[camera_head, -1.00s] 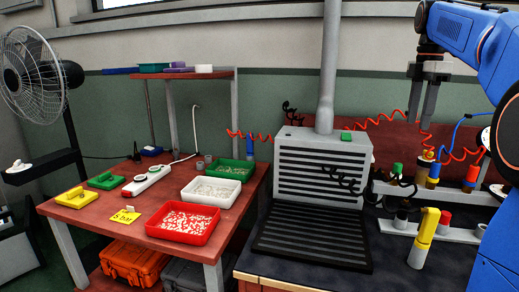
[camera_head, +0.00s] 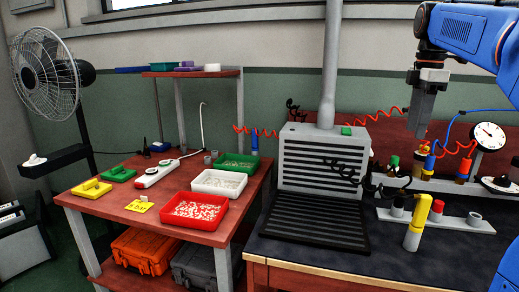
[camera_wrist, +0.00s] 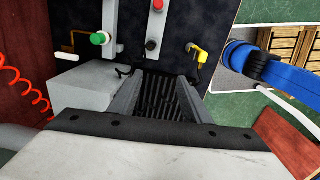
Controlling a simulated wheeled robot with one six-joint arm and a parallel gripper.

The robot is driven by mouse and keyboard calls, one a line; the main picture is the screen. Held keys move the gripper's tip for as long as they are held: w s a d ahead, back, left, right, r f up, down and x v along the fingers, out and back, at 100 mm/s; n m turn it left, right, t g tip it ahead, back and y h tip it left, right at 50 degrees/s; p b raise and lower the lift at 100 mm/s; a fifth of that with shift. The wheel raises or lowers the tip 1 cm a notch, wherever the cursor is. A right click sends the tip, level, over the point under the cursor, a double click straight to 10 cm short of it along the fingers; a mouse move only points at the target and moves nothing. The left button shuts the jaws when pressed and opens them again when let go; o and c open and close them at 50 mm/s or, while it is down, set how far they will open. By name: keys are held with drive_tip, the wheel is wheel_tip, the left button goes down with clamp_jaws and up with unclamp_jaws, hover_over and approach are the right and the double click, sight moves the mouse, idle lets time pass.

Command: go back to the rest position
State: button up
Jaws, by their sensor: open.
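My gripper (camera_head: 420,108) is at the upper right of the head view, in the air above the back of the dark workbench (camera_head: 300,262). Its fingers point down and nearly overlap from this side. In the wrist view, the two grey fingers of my gripper (camera_wrist: 160,82) stand apart with nothing between them, and the slatted black grille shows beyond. My blue arm runs to the right edge of the head view.
A grey slatted extractor box (camera_head: 322,165) stands on the workbench, left of my gripper. Below my gripper are a yellow-handled tool (camera_head: 417,222), coloured fittings and a round gauge (camera_head: 488,137). The red-brown table (camera_head: 120,205) on the left holds red (camera_head: 195,211), white and green trays.

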drive_tip(key=s+a+f+m+t, duration=0.1)
drive_tip(key=s+a+f+m, duration=0.3)
drive_tip(key=s+f, duration=0.5)
drive_tip(key=s+a+f+m+t, duration=0.1)
drive_tip(key=s+a+f+m, duration=0.3)
drive_tip(key=s+f, duration=0.5)
drive_tip(key=s+a+f+m+t, duration=0.2)
drive_tip(key=s+a+f+m, duration=0.3)
drive_tip(key=f, duration=0.8)
drive_tip(key=s+m, duration=0.2)
drive_tip(key=s, duration=0.2)
drive_tip(key=shift+s, duration=0.25)
drive_tip(key=shift+a, duration=0.1)
